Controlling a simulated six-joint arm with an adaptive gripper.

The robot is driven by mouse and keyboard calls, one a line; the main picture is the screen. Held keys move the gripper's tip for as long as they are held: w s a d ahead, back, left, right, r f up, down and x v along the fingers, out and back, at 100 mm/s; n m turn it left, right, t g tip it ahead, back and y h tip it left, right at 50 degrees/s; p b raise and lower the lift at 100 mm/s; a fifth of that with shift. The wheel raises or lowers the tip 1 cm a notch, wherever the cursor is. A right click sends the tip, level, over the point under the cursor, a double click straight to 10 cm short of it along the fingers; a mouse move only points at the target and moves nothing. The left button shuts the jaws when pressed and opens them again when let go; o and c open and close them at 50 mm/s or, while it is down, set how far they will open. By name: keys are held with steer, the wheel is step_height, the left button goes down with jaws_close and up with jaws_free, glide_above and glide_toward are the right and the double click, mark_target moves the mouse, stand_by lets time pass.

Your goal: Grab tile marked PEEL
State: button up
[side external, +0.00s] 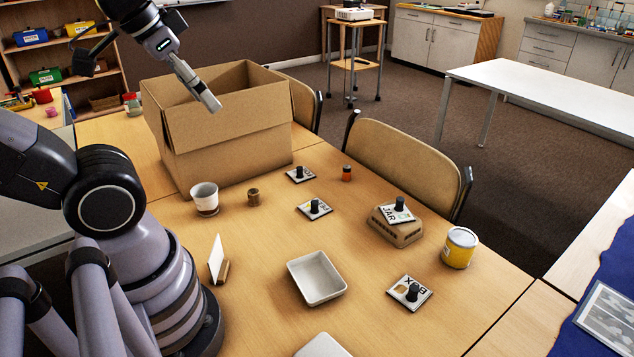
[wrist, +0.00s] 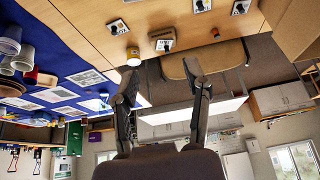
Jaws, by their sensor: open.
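Several square white tiles with dark knobs are on the wooden table. Two more, a rear tile (side external: 293,176) and a middle tile (side external: 305,210), have lettering too small to read, so I cannot tell which is PEEL. In the wrist view these two show at the top edge (wrist: 201,7) (wrist: 240,8). My gripper (side external: 213,104) is open and empty, raised in front of the cardboard box and away from all tiles. The wrist view shows its fingers (wrist: 163,70) apart.
The open cardboard box (side external: 225,145) stands tall at the back left.

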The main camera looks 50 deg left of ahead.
steer(key=shift+w, duration=0.1)
steer(key=n+h, duration=1)
steer(key=n, duration=1)
glide_above(314, 202)
steer(key=s+d, duration=0.1)
steer(key=s, duration=0.3)
step_height(314, 202, down, 25)
steer(key=a+f+n+t, duration=0.1)
steer(key=a+f+n, duration=0.1)
steer(key=f, duration=0.2)
steer(key=a+f+n+t, duration=0.1)
steer(key=f+n, duration=0.1)
steer(key=f, duration=0.2)
steer(key=a+f+n+t, duration=0.2)
steer(key=f+n, duration=0.1)
steer(key=f, duration=0.1)
steer(key=shift+s+a+f+y, duration=0.3)
steer(key=shift+s+f+y, duration=0.05)
steer(key=shift+f+y, duration=0.05)
steer(key=x, duration=0.7)
steer(key=shift+w+d, duration=0.1)
steer(key=shift+w, duration=0.05)
